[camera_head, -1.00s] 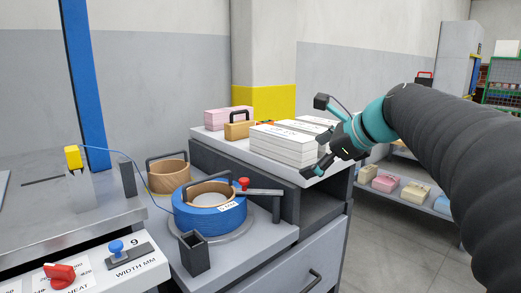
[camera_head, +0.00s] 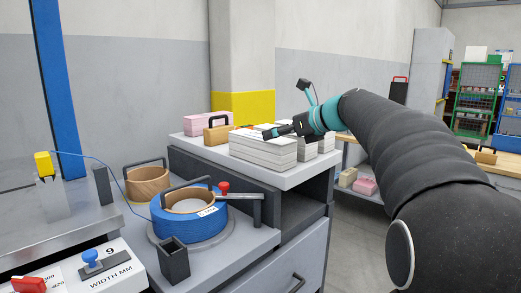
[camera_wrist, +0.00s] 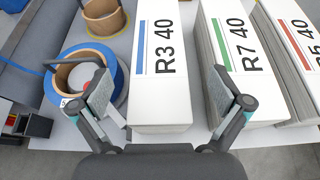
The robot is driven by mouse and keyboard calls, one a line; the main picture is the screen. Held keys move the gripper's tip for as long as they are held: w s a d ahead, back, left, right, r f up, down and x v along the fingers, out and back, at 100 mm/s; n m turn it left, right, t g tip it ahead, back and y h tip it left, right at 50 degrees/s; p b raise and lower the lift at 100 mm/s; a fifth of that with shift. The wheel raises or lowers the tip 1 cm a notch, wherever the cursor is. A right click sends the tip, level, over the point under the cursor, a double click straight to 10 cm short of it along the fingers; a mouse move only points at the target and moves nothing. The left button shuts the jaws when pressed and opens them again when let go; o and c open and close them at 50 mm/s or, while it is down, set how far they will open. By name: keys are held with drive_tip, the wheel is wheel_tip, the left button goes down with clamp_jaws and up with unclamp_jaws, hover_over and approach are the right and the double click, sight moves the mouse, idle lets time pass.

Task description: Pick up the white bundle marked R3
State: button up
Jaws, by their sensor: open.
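The white bundle marked R3 (camera_wrist: 163,75), with a blue stripe and "R3 40" on top, lies in the middle of the wrist view. In the head view it appears to be the nearest white stack (camera_head: 262,150) on the grey cabinet. My gripper (camera_wrist: 160,82) is open and empty above it. Its left finger appears left of the R3 bundle, and its right finger appears over the edge of the R7 bundle (camera_wrist: 243,50). I cannot tell how high the fingers are. In the head view my gripper (camera_head: 283,131) partly hides the bundle tops.
A white R5 bundle (camera_wrist: 290,45) with a red stripe lies right of R7. A blue strap coil (camera_head: 203,221) and a brown roll (camera_head: 147,184) stand left. Pink bundles (camera_head: 205,123) and a tan handled block (camera_head: 217,134) sit behind the white stacks.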

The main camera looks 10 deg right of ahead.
sight(259, 135)
drive_tip(key=shift+x, duration=2.75)
drive_tip(key=shift+a+r, duration=0.1)
drive_tip(key=shift+r, duration=0.15)
drive_tip(key=c, duration=1.9)
drive_tip(key=shift+r, duration=0.2)
